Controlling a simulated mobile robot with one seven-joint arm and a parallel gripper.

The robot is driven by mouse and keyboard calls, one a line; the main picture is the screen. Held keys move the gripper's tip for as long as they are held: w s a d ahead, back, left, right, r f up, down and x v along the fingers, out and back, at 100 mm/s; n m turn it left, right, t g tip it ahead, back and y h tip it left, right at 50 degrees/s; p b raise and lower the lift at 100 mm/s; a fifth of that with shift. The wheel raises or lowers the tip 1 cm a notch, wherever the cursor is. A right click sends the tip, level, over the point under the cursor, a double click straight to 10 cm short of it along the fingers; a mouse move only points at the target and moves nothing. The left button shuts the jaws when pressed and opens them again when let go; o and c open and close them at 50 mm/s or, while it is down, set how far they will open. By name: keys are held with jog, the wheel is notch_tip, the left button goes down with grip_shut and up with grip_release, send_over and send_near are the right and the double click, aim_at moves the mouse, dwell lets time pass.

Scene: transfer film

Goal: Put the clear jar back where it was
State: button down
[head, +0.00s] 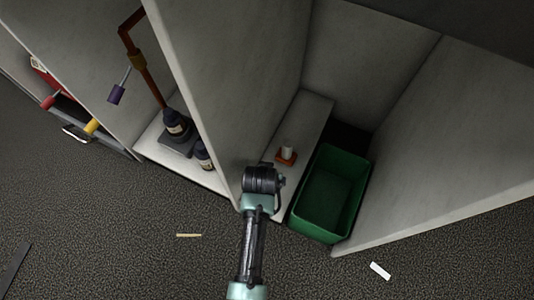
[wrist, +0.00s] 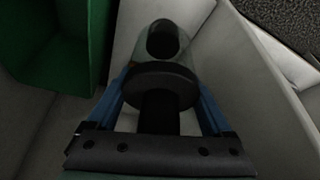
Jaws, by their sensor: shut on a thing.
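The clear jar (wrist: 180,45) shows in the wrist view as a see-through, rounded body beyond a dark round disc (wrist: 160,84), with a dark patch visible through it. My gripper (wrist: 162,80) has its two blue fingers on either side of the disc and is shut on the jar. In the head view my arm reaches to the front of a pale compartment, and its dark wrist hides the fingers and the jar. I cannot tell whether the jar touches a surface.
A green bin (head: 348,190) stands right of my wrist in the compartment. A small white piece on an orange base (head: 286,157) sits on the pale ledge (head: 309,113). Small scraps lie on the carpet.

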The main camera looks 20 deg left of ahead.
notch_tip(320, 180, down, 6)
jog(key=b, duration=0.3)
jog(key=shift+w+r, duration=0.15)
jog(key=shift+r, duration=0.1)
grip_release()
jog(key=shift+f, duration=0.2)
jog(key=p+v, duration=0.7)
jog(key=v, duration=0.4)
jog(key=shift+r, duration=0.15)
jog(key=shift+s+d+r+p, duration=0.15)
jog(key=shift+s+r+p, duration=0.2)
jog(key=shift+r+p, duration=0.2)
jog(key=shift+f, duration=0.1)
